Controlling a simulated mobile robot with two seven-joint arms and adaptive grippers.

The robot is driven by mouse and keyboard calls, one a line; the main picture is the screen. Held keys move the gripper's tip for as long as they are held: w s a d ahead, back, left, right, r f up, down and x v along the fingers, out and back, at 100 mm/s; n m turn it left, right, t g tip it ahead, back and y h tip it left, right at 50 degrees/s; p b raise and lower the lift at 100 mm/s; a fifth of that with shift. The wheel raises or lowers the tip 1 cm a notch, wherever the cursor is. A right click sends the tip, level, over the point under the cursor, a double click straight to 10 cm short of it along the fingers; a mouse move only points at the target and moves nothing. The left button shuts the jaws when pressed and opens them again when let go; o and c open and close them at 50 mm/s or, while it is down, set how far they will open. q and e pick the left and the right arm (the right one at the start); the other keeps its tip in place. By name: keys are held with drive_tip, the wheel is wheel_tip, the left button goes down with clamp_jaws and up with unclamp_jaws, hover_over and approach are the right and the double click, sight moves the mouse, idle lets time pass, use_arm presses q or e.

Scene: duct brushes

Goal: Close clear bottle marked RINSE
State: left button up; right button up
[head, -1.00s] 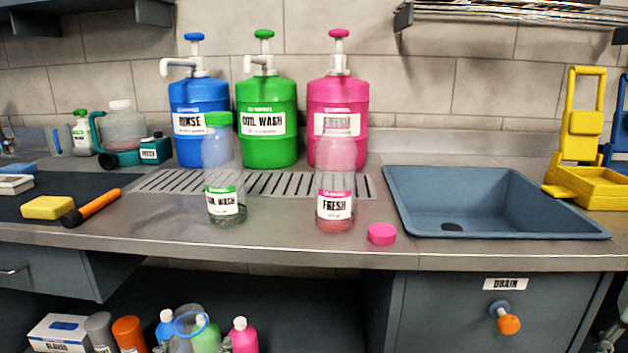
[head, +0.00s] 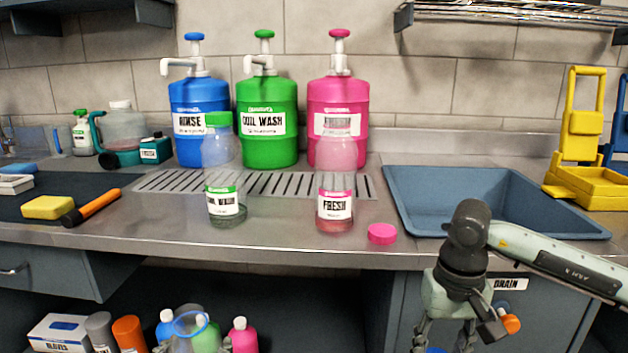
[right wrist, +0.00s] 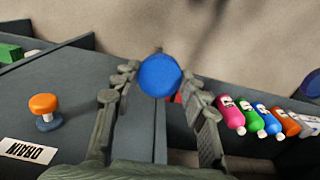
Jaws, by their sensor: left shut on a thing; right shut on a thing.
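A clear open bottle (head: 186,343) with a blue ring near its mouth shows at the bottom edge of the head view; its label is out of sight, so I cannot read RINSE on it. My left gripper (head: 193,347) is shut on this bottle, with only small parts of the fingers showing on either side. My right gripper (head: 441,344) points down in front of the drain cabinet, right of the bottle and apart from it. It is shut on a round blue cap (right wrist: 160,75), which sits between its fingertips in the right wrist view.
A COIL WASH bottle (head: 224,178) and an uncapped FRESH bottle (head: 336,190) stand on the counter (head: 280,235), with a pink cap (head: 382,233) beside them. Several bottles stand on the low shelf. An orange drain knob (right wrist: 43,103) is left of my right gripper in its wrist view.

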drive_tip(key=shift+w+a+r+n, duration=0.15)
drive_tip(key=shift+a+r, duration=0.05)
drive_tip(key=shift+a, duration=0.15)
drive_tip(key=shift+w+a+r+n, duration=0.1)
drive_tip(key=shift+a+r+n, duration=0.1)
drive_tip(key=shift+a, duration=0.15)
use_arm(q)
drive_tip(key=s+d+r+m+g+h, duration=0.1)
drive_tip(key=s+d+m+g+h, duration=0.1)
drive_tip(key=d+m+h, duration=0.6)
drive_tip(key=d+g, duration=0.1)
drive_tip(key=d, duration=0.4)
drive_tip(key=shift+d+h, duration=0.3)
drive_tip(key=shift+h, duration=0.1)
drive_tip(key=shift+r, duration=0.1)
use_arm(e)
drive_tip(key=s+a+r+n, duration=0.1)
drive_tip(key=a+r+n, duration=0.3)
drive_tip(key=a+r, duration=0.5)
drive_tip(key=s+a+r+n, duration=0.1)
drive_tip(key=a+r+n, duration=0.3)
drive_tip(key=a+r, duration=0.4)
drive_tip(key=a, duration=0.6)
drive_tip(key=shift+r+n, duration=0.35)
drive_tip(key=shift+r, duration=0.05)
drive_tip(key=shift+s+f, duration=0.1)
